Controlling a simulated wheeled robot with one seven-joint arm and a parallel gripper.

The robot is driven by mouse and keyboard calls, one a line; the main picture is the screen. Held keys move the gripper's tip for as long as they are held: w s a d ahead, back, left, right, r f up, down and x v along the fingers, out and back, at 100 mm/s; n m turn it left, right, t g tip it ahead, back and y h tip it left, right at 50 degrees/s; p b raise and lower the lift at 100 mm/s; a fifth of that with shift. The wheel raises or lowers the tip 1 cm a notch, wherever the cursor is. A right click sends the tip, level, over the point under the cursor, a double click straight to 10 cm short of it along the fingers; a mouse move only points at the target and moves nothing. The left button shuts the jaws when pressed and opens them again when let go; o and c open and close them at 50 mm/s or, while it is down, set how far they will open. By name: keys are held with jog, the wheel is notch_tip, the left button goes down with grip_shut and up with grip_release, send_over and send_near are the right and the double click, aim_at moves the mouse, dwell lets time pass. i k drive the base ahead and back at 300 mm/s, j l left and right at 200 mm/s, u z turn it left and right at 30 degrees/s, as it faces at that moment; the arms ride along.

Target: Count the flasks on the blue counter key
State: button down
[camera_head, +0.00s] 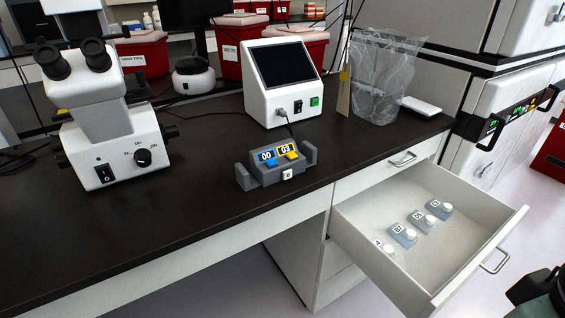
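A grey counter (262,178) stands on the dark benchtop near its front edge. Its blue key (271,164) sits below a display reading 00. Its yellow key (292,156) sits below a display that appears to read 03. A small white button (287,174) is on the counter's front. My gripper is not clearly visible; only a dark part of my body shows at the bottom right corner.
A microscope (100,120) stands left on the benchtop (200,160). A white screen unit (282,85) stands behind the counter, and a clear bag-lined bin (382,80) is to its right. The open drawer juts out at right. The bench in front of the screen unit is mostly clear.

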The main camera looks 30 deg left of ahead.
aim_at(270, 162)
jog(key=i+j, duration=0.3)
jog(key=i, duration=0.15)
jog(key=u, duration=2.35)
